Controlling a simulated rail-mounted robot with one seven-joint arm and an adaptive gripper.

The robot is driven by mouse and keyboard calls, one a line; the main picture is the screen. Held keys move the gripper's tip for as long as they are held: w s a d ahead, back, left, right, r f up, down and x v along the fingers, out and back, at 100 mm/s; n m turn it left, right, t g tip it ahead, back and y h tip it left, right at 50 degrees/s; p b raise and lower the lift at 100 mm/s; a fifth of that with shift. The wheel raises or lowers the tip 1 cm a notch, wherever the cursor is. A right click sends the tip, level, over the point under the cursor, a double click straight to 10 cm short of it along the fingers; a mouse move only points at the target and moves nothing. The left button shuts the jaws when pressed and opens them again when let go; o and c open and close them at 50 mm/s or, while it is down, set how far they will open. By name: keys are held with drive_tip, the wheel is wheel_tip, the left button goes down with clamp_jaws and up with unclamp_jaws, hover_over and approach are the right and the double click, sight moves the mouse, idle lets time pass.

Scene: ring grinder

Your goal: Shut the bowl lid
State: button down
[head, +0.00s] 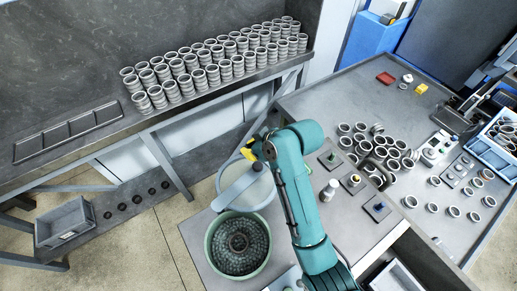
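The round green-rimmed bowl (210,240) stands on the grey table at the lower middle, its opening uncovered, with a dark, dotted round mass inside. The pale round lid (262,194) stands open just behind the bowl, with a blue-grey bar across it. My gripper (250,152), small and dark with a yellow part, is at the end of my teal arm, by the lid's far edge. Whether it touches the lid is unclear. Its fingers are too small and partly hidden to tell open from shut.
Stacked metal rings (220,62) fill the back bench beside a divided tray (68,132). Loose rings (378,147) and small plates with coloured knobs (352,182) lie on the table right of my arm. A white bottle (329,190) stands close beside my arm. A grey bin (65,224) is low at left.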

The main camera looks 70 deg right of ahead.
sight(250, 164)
drive_tip(key=x, duration=0.4)
drive_tip(key=shift+f, duration=0.45)
drive_tip(key=s, duration=0.1)
drive_tip(key=s+a, duration=0.1)
drive_tip(key=shift+s+f, duration=0.15)
drive_tip(key=shift+s, duration=0.45)
drive_tip(key=shift+s+a, duration=0.1)
